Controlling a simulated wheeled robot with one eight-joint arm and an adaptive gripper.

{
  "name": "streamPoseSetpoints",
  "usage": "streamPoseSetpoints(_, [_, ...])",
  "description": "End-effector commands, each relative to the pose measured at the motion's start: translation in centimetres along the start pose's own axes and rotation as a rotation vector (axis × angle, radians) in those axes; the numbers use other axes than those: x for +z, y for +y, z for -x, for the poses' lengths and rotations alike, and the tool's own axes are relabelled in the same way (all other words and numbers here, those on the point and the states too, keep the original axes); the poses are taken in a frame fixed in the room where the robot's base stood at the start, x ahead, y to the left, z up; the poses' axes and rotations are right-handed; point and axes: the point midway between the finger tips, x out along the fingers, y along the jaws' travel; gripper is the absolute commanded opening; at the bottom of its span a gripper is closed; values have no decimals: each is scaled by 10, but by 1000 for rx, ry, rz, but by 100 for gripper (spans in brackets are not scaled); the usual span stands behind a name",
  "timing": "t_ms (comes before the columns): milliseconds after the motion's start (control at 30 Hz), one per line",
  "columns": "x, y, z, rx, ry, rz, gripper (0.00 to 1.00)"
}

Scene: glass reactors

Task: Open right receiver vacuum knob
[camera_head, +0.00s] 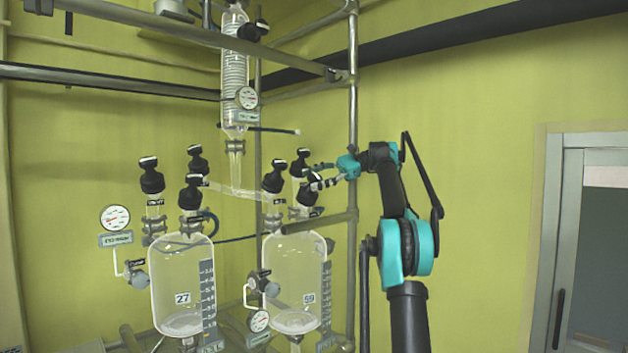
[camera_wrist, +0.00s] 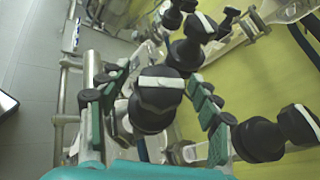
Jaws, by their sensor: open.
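The right receiver (camera_head: 296,275) is a clear glass vessel marked 59, with several black, white-barred knobs above it. One knob (camera_head: 273,178) is above its left side, one (camera_head: 300,163) is farther back, and one (camera_head: 308,193) is below my gripper (camera_head: 309,175). I cannot tell which is the vacuum knob. My gripper is open, reaching in from the right. In the wrist view, my gripper (camera_wrist: 158,78) has its green-padded fingers on either side of a black knob (camera_wrist: 152,115) with a white bar across its top. Gaps show on both sides, and no grip is visible.
Another knob (camera_wrist: 262,138) is close outside the right finger, and more knobs (camera_wrist: 195,40) are beyond. The left receiver (camera_head: 182,284), marked 27, stands beside the right one. A metal post (camera_head: 353,100) and a horizontal bar (camera_head: 318,223) are close to my arm.

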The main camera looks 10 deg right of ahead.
Motion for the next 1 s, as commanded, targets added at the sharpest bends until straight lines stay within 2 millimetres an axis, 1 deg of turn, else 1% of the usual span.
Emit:
streamPoseSetpoints(333, [0,0,0,-3,0,-1,63])
streamPoseSetpoints(533, [1,0,0,-38,0,-20,63])
streamPoseSetpoints(1000, [1,0,0,-276,-1,-155,63])
